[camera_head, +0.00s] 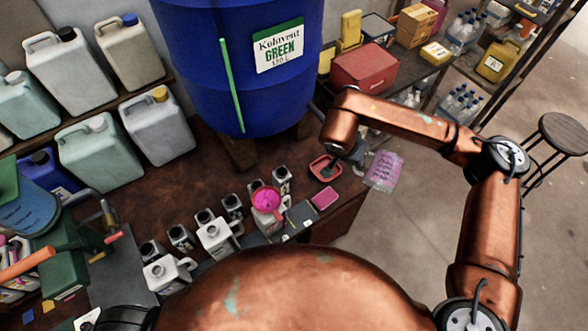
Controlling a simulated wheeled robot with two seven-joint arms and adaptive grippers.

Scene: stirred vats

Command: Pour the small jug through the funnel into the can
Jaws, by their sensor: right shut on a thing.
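A magenta funnel (266,199) sits mouth-up over a small can among a group of small grey and white cans. My right gripper (334,163) is dark and small in the picture, to the right of the funnel, above or at a red dish (316,166). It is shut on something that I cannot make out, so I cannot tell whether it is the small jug. White handled containers (215,236) stand left of and nearer than the funnel. My left gripper is not in view.
Big jugs (105,155) fill the left shelves. Open floor and a stool (565,132) are at right.

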